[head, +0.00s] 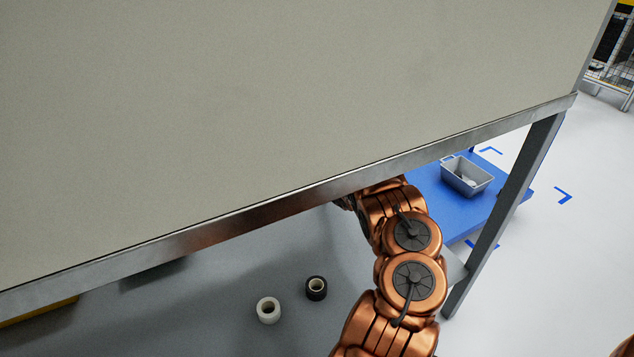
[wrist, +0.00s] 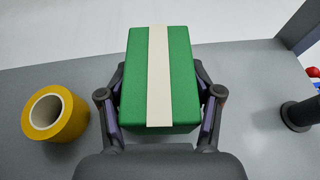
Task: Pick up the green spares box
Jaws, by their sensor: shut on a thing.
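The green spares box (wrist: 180,78) has a cream band running along its top. It shows in the middle of the wrist view, between the two fingers of my gripper (wrist: 160,108). The fingers press on its left and right sides, so my gripper is shut on it. I cannot tell whether the box rests on the grey shelf or is lifted off it. In the head view the box and my gripper are hidden beneath the table top; only my copper arm shows reaching under the edge.
A yellow tape roll (wrist: 55,114) lies left of the box, and a black cylindrical thing (wrist: 300,113) stands right. The table top (head: 280,90) overhangs the lower shelf (head: 220,285), which bears a white roll (head: 268,310) and a black roll (head: 316,288). A grey bin (head: 467,177) sits on a blue surface.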

